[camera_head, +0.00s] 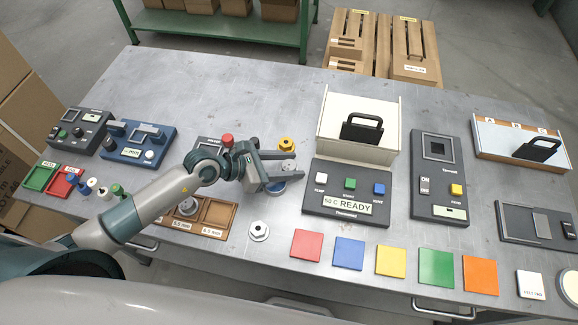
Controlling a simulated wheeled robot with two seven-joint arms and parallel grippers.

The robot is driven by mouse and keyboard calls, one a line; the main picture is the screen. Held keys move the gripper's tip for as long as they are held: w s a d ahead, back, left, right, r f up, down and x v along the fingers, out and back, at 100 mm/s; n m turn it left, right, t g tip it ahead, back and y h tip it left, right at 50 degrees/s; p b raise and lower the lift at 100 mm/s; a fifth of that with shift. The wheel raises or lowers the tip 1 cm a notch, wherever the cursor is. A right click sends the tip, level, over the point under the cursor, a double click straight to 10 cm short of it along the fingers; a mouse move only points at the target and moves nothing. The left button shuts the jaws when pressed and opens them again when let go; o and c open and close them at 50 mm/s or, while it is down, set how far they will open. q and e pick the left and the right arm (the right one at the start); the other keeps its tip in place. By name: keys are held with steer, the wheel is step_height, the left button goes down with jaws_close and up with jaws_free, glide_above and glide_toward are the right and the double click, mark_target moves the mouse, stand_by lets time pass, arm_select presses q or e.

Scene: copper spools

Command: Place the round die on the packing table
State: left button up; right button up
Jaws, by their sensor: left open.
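My left gripper (299,166) is open above the grey metal table, fingers pointing right. A small silver round piece (288,165) shows between its fingers; I cannot tell whether they touch it. A yellow round piece with a dark hole (287,144) stands just beyond the upper finger. A blue round piece (277,187) is partly hidden under the lower finger. A silver flanged round piece (260,231) stands nearer the front, apart from the gripper. Which of these is the round die I cannot tell. The table top (230,85) has no readable packing label. My right gripper is not in view.
A wooden tray (223,213) with size labels lies under my left arm. A "READY" device (345,205) with a cream box stands to the right. Several coloured squares (350,253) line the front. The table's back left is clear. A green shelf (225,28) stands behind.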

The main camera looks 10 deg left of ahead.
mark_target(289, 165)
arm_select(q)
jaws_close()
steer(key=shift+r, duration=0.2)
steer(key=shift+r+b, duration=0.3)
steer(key=shift+r, duration=0.35)
step_height(289, 165, up, 2)
steer(key=shift+r+b, duration=0.25)
steer(key=shift+b, duration=0.2)
steer(key=d+r, duration=0.2)
steer(key=d, duration=0.1)
steer(key=s+d+r+b, duration=0.1)
steer(key=d+r, duration=0.1)
steer(key=d, duration=0.1)
steer(key=d+r+b, duration=0.1)
steer(key=d+r, duration=0.1)
steer(key=d, duration=0.2)
steer(key=shift+s+d, duration=0.1)
steer(key=shift+s, duration=0.2)
steer(key=shift+s+d+r, duration=0.1)
steer(key=shift+d+r, duration=0.4)
steer(key=shift+d, duration=0.15)
